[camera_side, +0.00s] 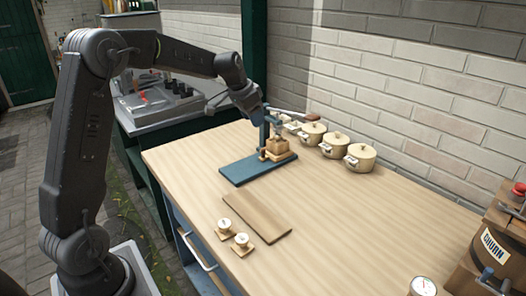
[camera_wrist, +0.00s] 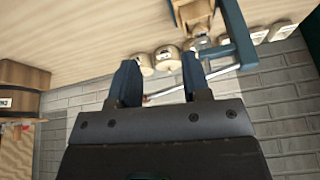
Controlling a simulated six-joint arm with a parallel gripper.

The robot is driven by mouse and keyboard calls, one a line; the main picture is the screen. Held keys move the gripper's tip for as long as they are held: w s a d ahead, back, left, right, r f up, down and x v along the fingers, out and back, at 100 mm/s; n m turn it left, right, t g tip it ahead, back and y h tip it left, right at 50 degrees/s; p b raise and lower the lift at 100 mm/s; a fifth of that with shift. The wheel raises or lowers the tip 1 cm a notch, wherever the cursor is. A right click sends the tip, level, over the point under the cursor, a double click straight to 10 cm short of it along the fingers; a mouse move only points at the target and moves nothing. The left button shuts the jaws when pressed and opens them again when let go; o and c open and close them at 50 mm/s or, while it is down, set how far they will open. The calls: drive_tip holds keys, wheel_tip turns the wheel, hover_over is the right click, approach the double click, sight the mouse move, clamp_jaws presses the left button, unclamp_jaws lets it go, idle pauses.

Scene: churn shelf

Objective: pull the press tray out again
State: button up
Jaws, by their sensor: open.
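The press stands on a blue base plate (camera_side: 243,170) towards the back of the bench. Its blue frame also shows at the upper right of the wrist view (camera_wrist: 240,38). A small wooden box (camera_side: 279,146) sits low in the press on a wooden piece, which looks like the press tray (camera_side: 284,158); a brass-coloured knob (camera_side: 262,154) is at its left. My gripper (camera_wrist: 160,76) is open, with nothing between its fingers. In the side view it is by the top of the press, largely hidden by the wrist and frame. Contact with the press cannot be told.
Several cream lidded pots (camera_side: 360,157) line the brick wall right of the press. A lever with a wooden grip (camera_side: 312,116) reaches over them. A wooden board (camera_side: 257,216) and two small round pieces (camera_side: 241,242) lie nearer. A churn (camera_side: 496,240) stands far right; the middle bench is clear.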

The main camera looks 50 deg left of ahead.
approach(263, 150)
drive_tip(key=x, duration=1)
drive_tip(key=shift+w+a+f, duration=0.15)
drive_tip(key=shift+c, duration=0.2)
clamp_jaws()
